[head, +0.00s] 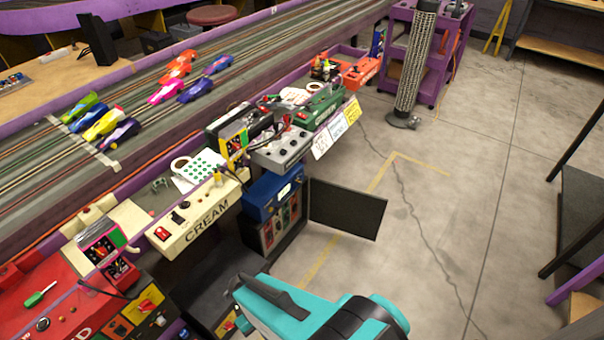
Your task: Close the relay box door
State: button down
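The relay box (265,235) is a dark cabinet below the track's edge, with several coloured parts inside its open front. Its door (347,208) is a flat dark panel, swung wide open and sticking out to the right over the floor. My teal arm crosses the bottom middle of the head view, in front of and below the box. A dark part of my gripper (236,286) shows at the arm's left end, apart from the door. Its fingertips cannot be made out, so I cannot tell if it is open or shut.
A blue box (271,193) sits just above the relay box. The cream control panel (190,217) is to its left, and a red panel (35,300) is at the lower left. The concrete floor (450,220) right of the door is clear. A dark table (582,215) stands at the right edge.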

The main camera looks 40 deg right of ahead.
aim_at(361, 214)
jog(key=u, duration=0.2)
jog(key=k, duration=0.2)
jog(key=z, duration=2.95)
jog(key=i, duration=1.75)
